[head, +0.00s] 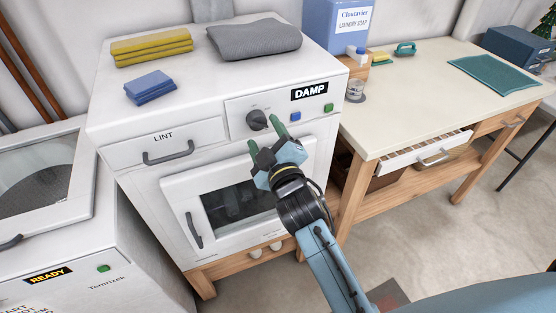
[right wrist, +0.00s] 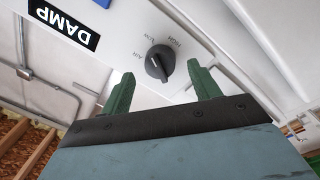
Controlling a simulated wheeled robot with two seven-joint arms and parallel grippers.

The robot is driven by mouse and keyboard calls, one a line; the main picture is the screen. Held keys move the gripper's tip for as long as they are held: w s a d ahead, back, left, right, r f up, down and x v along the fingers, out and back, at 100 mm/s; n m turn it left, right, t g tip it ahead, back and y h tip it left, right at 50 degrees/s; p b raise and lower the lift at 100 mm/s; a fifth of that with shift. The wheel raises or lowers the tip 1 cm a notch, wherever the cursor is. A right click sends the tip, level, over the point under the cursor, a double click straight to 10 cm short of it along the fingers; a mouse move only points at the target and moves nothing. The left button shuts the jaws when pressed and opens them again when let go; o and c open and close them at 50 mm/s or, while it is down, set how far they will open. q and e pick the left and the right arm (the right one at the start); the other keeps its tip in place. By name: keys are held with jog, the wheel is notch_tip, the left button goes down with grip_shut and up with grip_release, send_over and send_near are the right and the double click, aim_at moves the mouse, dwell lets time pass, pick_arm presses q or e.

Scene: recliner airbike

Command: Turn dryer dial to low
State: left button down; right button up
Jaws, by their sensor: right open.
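The white dryer (head: 235,130) stands in the middle of the head view. Its dark round dial (head: 257,120) sits on the front panel, left of a blue button. In the right wrist view the dial (right wrist: 160,62) has printed labels around it, small and partly readable. My right gripper (head: 265,137) is open, with two green fingers pointing at the panel, just below and right of the dial. In the right wrist view its fingertips (right wrist: 162,80) are spread apart, with the dial showing between and beyond them. I cannot see contact. My left gripper is not in view.
A DAMP display (head: 310,91), a blue button (head: 295,116) and a green button (head: 328,107) are on the panel. Folded towels (head: 253,40) lie on top. A wooden-legged table (head: 420,100) stands right. Another machine (head: 70,240) is at left.

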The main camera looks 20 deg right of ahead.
jog(key=s, duration=1)
jog(key=shift+s+f, duration=0.3)
jog(key=s+a+f+m+g+y, duration=0.1)
jog(key=s+f+g, duration=0.2)
jog(key=f, duration=0.9)
jog(key=s+f+m+g, duration=0.1)
jog(key=s+f+g, duration=0.2)
jog(key=f, duration=0.8)
jog(key=s+a+f+g+y, duration=0.1)
jog(key=s+f+g, duration=0.15)
jog(key=f, duration=0.95)
jog(key=s+d+f+m+g, duration=0.1)
jog(key=s+d+f+g, duration=0.2)
jog(key=s+f, duration=0.3)
jog(key=s+d+f+m+g+h, duration=0.1)
jog(key=s+d+f+m+g, duration=0.1)
jog(key=s+f, duration=0.5)
jog(key=s+d+f+m+g+h, duration=0.1)
jog(key=s+d+f+g, duration=0.3)
jog(key=s, duration=1.1)
notch_tip(320, 180, down, 3)
jog(key=shift+s+d+r+m, duration=0.15)
jog(key=shift+d+m, duration=0.55)
jog(key=shift+d, duration=0.55)
